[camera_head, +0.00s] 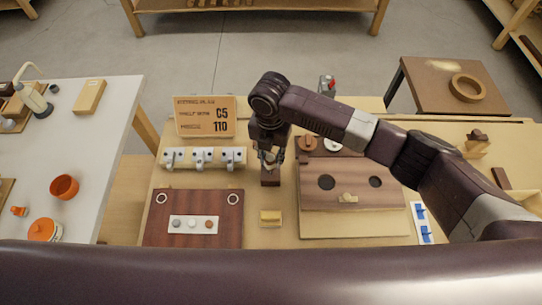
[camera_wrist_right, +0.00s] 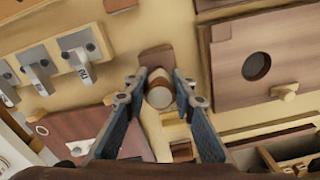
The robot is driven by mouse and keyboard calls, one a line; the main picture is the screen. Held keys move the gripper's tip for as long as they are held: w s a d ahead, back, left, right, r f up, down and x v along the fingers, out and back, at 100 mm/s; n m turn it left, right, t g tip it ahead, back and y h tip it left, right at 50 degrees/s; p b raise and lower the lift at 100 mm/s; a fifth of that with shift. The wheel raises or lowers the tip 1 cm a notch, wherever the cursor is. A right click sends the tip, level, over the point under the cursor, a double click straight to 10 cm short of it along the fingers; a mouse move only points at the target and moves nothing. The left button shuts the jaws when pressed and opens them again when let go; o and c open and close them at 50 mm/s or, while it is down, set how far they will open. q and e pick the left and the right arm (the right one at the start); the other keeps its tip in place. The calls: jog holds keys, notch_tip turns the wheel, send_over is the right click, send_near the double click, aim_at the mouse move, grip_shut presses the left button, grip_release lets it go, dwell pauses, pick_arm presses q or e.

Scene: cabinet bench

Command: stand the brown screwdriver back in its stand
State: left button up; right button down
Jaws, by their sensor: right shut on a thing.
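My right gripper (camera_head: 270,157) points down over the middle of the bench. It is shut on the brown screwdriver, whose round handle with a pale end (camera_wrist_right: 160,96) shows between the fingertips in the right wrist view (camera_wrist_right: 159,84). A small dark brown block (camera_head: 270,178), apparently the stand, is directly below the gripper in the head view. It also shows just beyond the handle in the wrist view (camera_wrist_right: 155,56). The screwdriver's shaft and tip are hidden, so I cannot tell whether they are in the stand. My left gripper is not in view.
A white rack with grey hooks (camera_head: 203,158) is left of the gripper, with a sign (camera_head: 205,116) behind it. A dark red board (camera_head: 178,235) is front left. A wooden panel with round holes (camera_head: 350,200) is close on the right. A small yellow block (camera_head: 270,218) is in front.

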jog(key=shift+f+b, duration=0.75)
jog(key=shift+f, duration=0.7)
dwell(0.9)
jog(key=c, duration=1.5)
grip_release()
jog(key=shift+c, duration=0.2)
jog(key=o, duration=0.4)
jog(key=shift+r+p, duration=3.65)
jog(key=shift+r, duration=0.15)
jog(key=shift+s+f, duration=0.1)
